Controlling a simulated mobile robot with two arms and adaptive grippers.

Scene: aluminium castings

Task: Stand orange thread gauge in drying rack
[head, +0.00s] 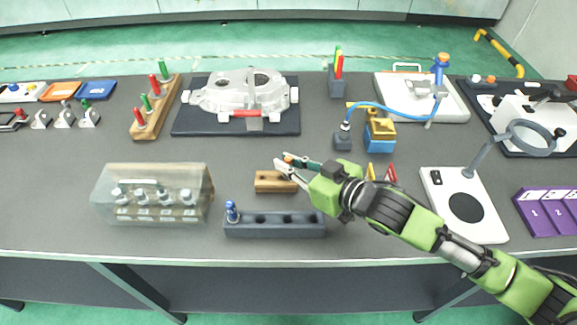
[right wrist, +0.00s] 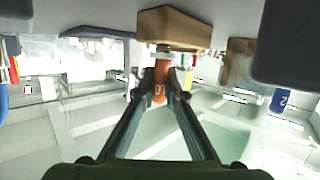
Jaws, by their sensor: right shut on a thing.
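My right gripper (head: 283,162) is shut on the orange thread gauge (right wrist: 160,88), which shows between the two fingertips in the right wrist view, with a pale number on it. In the head view the fingers hide most of the gauge. A small wooden block (head: 275,182) lies just below the fingertips; in the right wrist view the block (right wrist: 172,27) shows right behind the gauge's end, and I cannot tell whether they touch. A dark grey rack (head: 290,228) with a row of round holes lies nearer the front edge, with a blue gauge (head: 232,211) standing in its left end. My left gripper is not in view.
A clear case (head: 152,193) with several fittings stands left of the rack. Behind are an aluminium casting (head: 240,95) on a dark mat and a wooden stand (head: 155,108) with red and green gauges. A magnifier (head: 465,205) stands at the right. Table between case and casting is clear.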

